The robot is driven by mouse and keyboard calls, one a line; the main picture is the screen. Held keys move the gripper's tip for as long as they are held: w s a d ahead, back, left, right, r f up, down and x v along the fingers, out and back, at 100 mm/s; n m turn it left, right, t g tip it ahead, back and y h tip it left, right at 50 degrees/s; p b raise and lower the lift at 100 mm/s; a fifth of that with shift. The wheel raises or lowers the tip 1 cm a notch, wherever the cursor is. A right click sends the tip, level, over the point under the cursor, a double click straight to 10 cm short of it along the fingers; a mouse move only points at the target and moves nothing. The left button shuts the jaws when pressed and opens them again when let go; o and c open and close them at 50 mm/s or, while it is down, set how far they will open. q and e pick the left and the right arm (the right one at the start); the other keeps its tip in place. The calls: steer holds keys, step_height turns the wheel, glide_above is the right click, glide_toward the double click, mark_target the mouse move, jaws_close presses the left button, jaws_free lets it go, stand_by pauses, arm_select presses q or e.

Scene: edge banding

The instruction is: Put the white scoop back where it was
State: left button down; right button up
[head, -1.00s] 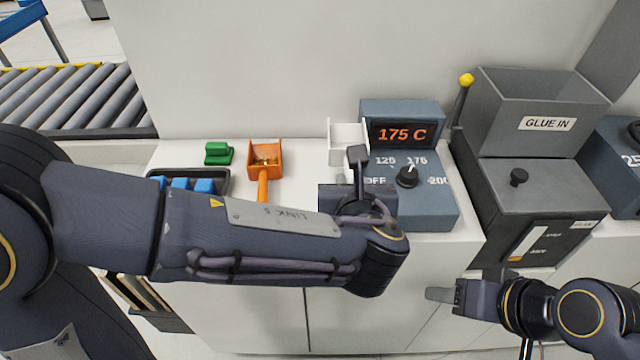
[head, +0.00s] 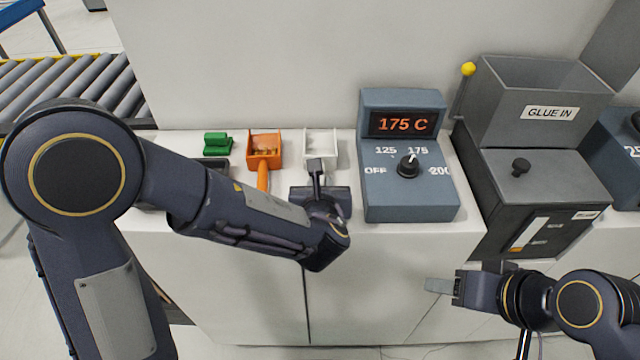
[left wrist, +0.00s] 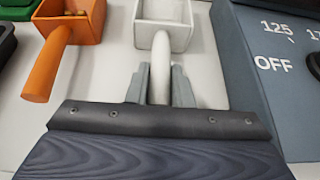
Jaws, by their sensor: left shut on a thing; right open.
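The white scoop (head: 321,146) is on the white counter (head: 345,197), between the orange scoop and the control box; whether it rests on the counter or hangs just above it I cannot tell. My left gripper (head: 316,170) is shut on its handle. In the left wrist view the white handle (left wrist: 161,66) runs between the two grey fingers of the left gripper (left wrist: 160,85), and the scoop's box-shaped bowl (left wrist: 164,12) points away. My right gripper (head: 440,286) is open and empty, in front of the counter at the lower right.
An orange scoop (head: 264,146) with contents lies left of the white one, with a green object (head: 217,144) beyond it. The blue-grey control box (head: 400,200), reading 175 C, stands close on the right. A grey GLUE IN hopper (head: 545,115) is farther right.

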arm_select(q)
steer(key=shift+f+b, duration=0.15)
steer(key=shift+b, duration=0.15)
steer(key=c, duration=1.3)
jaws_free()
